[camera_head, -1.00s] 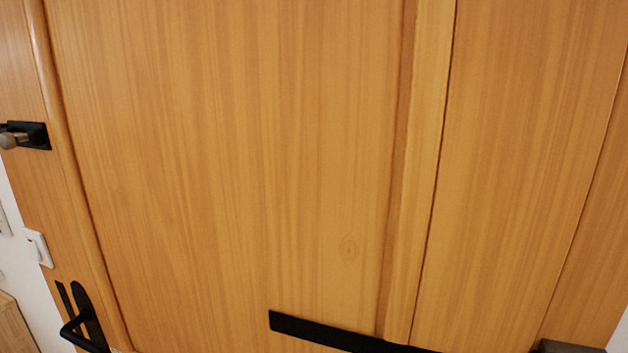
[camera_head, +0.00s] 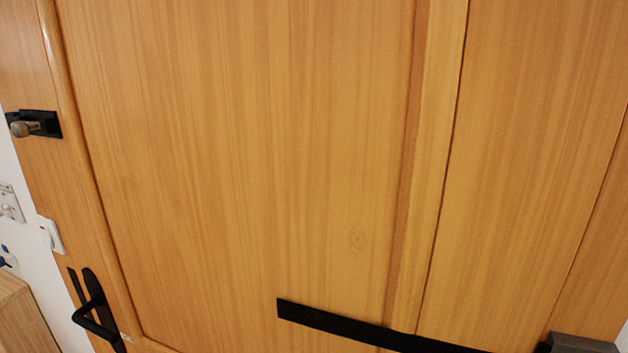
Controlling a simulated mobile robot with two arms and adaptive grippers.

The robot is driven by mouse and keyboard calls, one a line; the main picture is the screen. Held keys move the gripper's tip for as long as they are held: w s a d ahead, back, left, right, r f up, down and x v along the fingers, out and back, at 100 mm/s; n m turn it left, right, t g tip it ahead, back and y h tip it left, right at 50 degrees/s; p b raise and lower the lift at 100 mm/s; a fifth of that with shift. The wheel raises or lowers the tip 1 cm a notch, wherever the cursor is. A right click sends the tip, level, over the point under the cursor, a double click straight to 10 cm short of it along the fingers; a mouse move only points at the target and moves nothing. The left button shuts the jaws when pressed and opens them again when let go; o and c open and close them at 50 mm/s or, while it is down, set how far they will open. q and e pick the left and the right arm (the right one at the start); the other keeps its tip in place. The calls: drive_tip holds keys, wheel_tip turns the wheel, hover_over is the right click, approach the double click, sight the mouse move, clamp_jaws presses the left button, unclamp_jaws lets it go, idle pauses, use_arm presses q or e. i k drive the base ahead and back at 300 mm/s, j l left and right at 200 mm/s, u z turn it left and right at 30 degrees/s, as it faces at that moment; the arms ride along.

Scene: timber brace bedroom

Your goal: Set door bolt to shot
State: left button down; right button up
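The door bolt (camera_head: 35,124) is at the upper left of the view, on the left edge of the wooden door (camera_head: 240,150). It has a black plate and a small brownish knob that sticks out toward me. Its left end reaches the door's edge; I cannot tell from here whether it is shot. Neither of my grippers is in view.
A black lever handle (camera_head: 95,312) is on the door at the lower left. A long black bar (camera_head: 350,325) crosses the door's lower right. White wall with a switch (camera_head: 50,235) and a wooden furniture top (camera_head: 18,310) are at the left. A grey block (camera_head: 580,344) is at the lower right.

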sight(21, 130)
drive_tip(key=u, duration=1.35)
